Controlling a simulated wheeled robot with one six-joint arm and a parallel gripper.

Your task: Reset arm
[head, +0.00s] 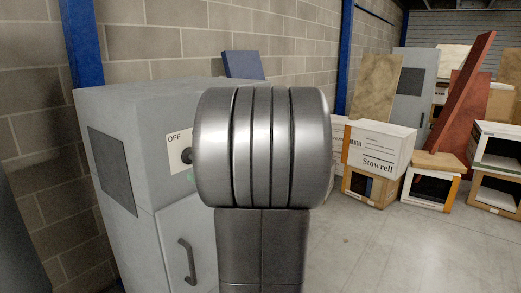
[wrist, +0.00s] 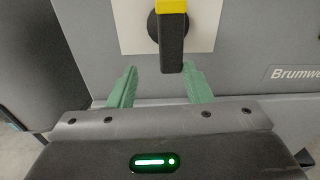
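My gripper (wrist: 160,72) shows in the wrist view with its two green fingers apart and nothing clearly held between them. A black switch handle with a yellow end (wrist: 172,45) is on a pale plate just beyond the fingertips, its lower end between them in the picture. I cannot tell whether they touch. In the head view, the grey cabinet (head: 150,110) carries a plate marked OFF (head: 174,140) with a dark knob. My arm fills the middle of the head view and hides part of the cabinet front and most of my gripper.
The cabinet has a door handle (head: 187,261) below the switch. A block wall (head: 180,40) with blue posts stands behind. Stacked boxes, including a white Stowrell box (head: 378,150), and a leaning red board (head: 460,95) stand at right. The floor (head: 380,250) at lower right is clear.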

